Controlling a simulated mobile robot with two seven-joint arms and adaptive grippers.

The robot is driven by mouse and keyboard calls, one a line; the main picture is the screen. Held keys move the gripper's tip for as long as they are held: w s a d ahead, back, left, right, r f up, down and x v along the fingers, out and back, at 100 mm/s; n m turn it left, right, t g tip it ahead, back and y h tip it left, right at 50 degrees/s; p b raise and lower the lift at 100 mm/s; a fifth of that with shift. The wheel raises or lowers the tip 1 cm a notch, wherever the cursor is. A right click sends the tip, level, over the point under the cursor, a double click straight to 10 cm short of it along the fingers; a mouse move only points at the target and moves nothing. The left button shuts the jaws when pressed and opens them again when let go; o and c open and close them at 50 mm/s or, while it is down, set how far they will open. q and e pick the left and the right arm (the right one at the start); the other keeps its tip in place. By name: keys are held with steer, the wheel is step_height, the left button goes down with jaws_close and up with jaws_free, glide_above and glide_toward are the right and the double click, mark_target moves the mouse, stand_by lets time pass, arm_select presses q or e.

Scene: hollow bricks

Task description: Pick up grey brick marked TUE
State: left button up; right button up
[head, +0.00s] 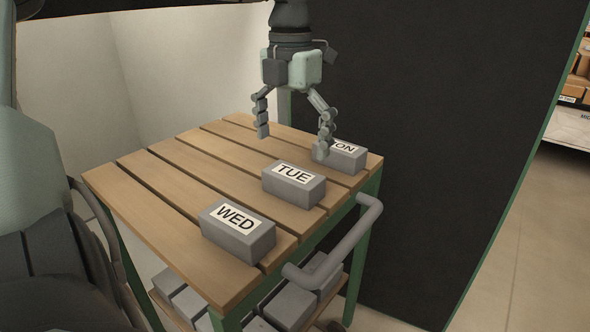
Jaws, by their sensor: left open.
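The grey brick marked TUE (293,185) lies on the slatted wooden top of a cart, label up, between two other grey bricks. The brick marked WED (238,230) is nearer to me, and the brick marked MON (346,157) is farther back, its label partly hidden by a gripper finger. My left gripper (292,143) hangs from above with its fingers spread open and empty. In the picture it is above and behind the TUE brick, with its right finger in front of the MON brick. My right gripper is not in view.
The cart's wooden top (165,185) is bare on its left side. A grey handle (335,250) sticks out at the front right. Several grey bricks (290,305) lie on the lower shelf. A dark panel (430,130) stands behind the cart.

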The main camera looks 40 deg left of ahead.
mark_target(293, 173)
arm_select(q)
steer(key=shift+w+f, duration=0.1)
steer(key=shift+f, duration=0.5)
step_height(293, 173, down, 6)
steer(key=shift+d+r+p, duration=0.1)
steer(key=shift+r+p, duration=0.1)
steer(key=shift+p, duration=0.1)
steer(key=shift+f, duration=0.4)
steer(key=c, duration=1.2)
steer(key=shift+w, duration=0.1)
steer(key=shift+c, duration=0.4)
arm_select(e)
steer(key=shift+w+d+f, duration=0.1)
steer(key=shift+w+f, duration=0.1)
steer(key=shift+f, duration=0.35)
arm_select(q)
steer(key=shift+r, duration=0.1)
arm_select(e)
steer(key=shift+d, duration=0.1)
